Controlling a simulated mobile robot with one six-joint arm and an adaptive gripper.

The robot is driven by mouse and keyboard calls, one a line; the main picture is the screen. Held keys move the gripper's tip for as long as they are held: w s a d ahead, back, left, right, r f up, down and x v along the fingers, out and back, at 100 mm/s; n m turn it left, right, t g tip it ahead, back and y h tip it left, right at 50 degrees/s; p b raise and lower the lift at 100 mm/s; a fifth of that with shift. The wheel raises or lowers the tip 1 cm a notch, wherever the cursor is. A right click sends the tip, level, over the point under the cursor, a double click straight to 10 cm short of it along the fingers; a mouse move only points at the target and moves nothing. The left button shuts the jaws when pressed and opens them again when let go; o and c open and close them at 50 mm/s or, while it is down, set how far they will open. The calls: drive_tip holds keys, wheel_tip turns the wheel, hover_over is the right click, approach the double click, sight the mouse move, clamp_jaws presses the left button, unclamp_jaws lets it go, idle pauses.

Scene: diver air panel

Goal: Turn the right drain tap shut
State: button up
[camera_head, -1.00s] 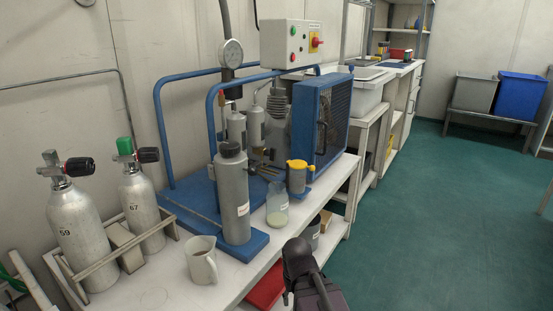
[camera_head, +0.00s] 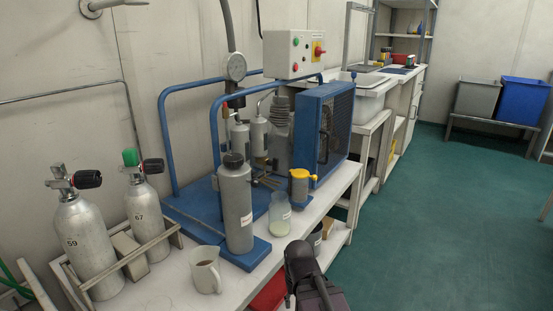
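The blue-framed compressor (camera_head: 328,128) stands on the bench with a tall grey filter cylinder (camera_head: 236,208) at its front. Two smaller grey separator bottles (camera_head: 240,138) stand behind it. Small dark fittings (camera_head: 266,181) show low between the tall cylinder and the yellow-capped grey cup (camera_head: 299,186). They may be the drain taps, but they are too small and partly hidden to tell left from right or open from shut. A dark part of my arm shows at the bottom middle, in front of the bench. My gripper's fingers are not visible.
A glass jar (camera_head: 279,214) with pale liquid and a beige jug (camera_head: 205,270) stand near the bench's front edge. Two diving cylinders (camera_head: 85,245) sit in a rack at left. A control box (camera_head: 293,54) is above. The green floor (camera_head: 420,230) at right is clear.

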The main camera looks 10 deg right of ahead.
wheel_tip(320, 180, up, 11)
drive_tip(key=p, duration=0.9)
drive_tip(key=shift+p, duration=0.3)
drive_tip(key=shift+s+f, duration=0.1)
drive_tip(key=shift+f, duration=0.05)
